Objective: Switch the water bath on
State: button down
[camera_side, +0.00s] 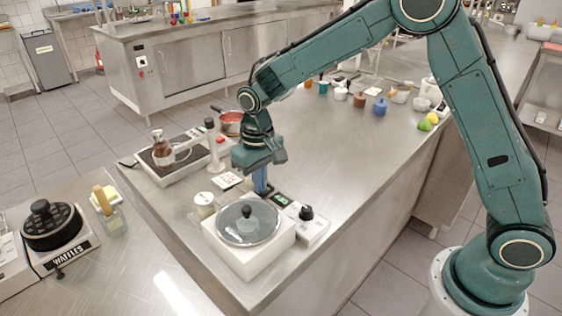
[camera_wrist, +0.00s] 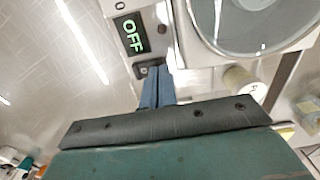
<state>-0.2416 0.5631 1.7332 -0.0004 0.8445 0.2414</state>
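The water bath (camera_side: 249,257) is a white box with a round glass lid (camera_side: 238,229) and a dark lid knob. A control panel on its right side has a black dial (camera_side: 306,212) and a small lit display (camera_side: 281,199). In the wrist view the display (camera_wrist: 132,35) reads OFF in green. A small dark switch (camera_wrist: 146,71) sits at the end of the panel by the display. My gripper (camera_side: 262,191) points down at that end of the panel. In the wrist view its blue fingers (camera_wrist: 157,72) are together with nothing visible between them, at the switch and partly covering it; contact is unclear.
A small lidded jar (camera_side: 204,206) stands left of the bath, and a white card (camera_side: 228,181) lies behind. A stand (camera_side: 214,150), a hotplate with a brown bottle (camera_side: 162,152) and a red-filled pan (camera_side: 231,123) are farther back. The counter right of the gripper is clear.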

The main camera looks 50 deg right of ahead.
jog(key=shift+f, duration=0.15)
dwell(0.3)
notch_tip(320, 180, up, 7)
dwell(1.0)
jog(key=s+d+r+t, duration=0.1)
jog(key=s+d+r, duration=0.3)
jog(key=s+r, duration=0.25)
jog(key=s+d+r+t, duration=0.2)
jog(key=s+d+r, duration=0.25)
jog(key=s, duration=0.25)
jog(key=s+d+t, duration=0.2)
jog(key=s+d, duration=0.1)
jog(key=s, duration=1.1)
jog(key=shift+s+t, duration=0.3)
jog(key=shift+s, duration=0.05)
